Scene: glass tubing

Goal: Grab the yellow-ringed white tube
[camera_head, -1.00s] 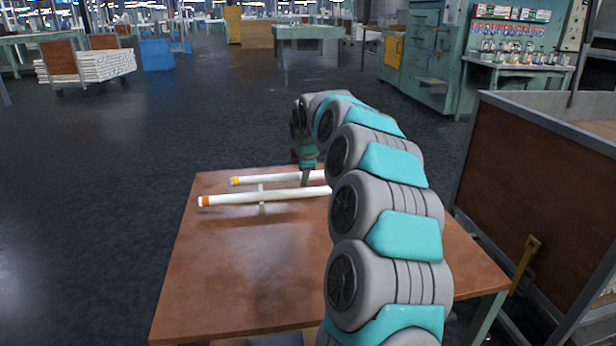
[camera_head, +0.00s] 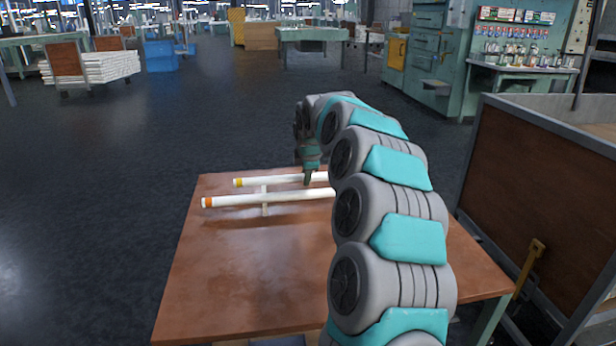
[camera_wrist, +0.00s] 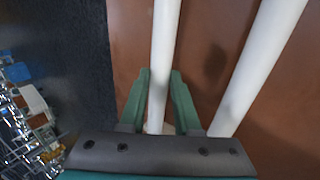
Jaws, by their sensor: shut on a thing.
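The yellow-ringed white tube (camera_head: 275,180) lies toward the back of the brown table, its ringed end to the left. It also shows in the wrist view (camera_wrist: 164,50), running between the fingers. My gripper (camera_head: 308,180) is shut on this tube; in the wrist view its two green fingers (camera_wrist: 158,85) stand on either side of it. An orange-ringed white tube (camera_head: 260,199) lies nearer, roughly parallel, and shows in the wrist view (camera_wrist: 258,60) to the right of the fingers. The right ends of both tubes are hidden behind my arm.
The front of the table is clear. A brown-sided cart (camera_head: 540,190) stands close to the right. Open dark floor (camera_head: 100,180) lies to the left.

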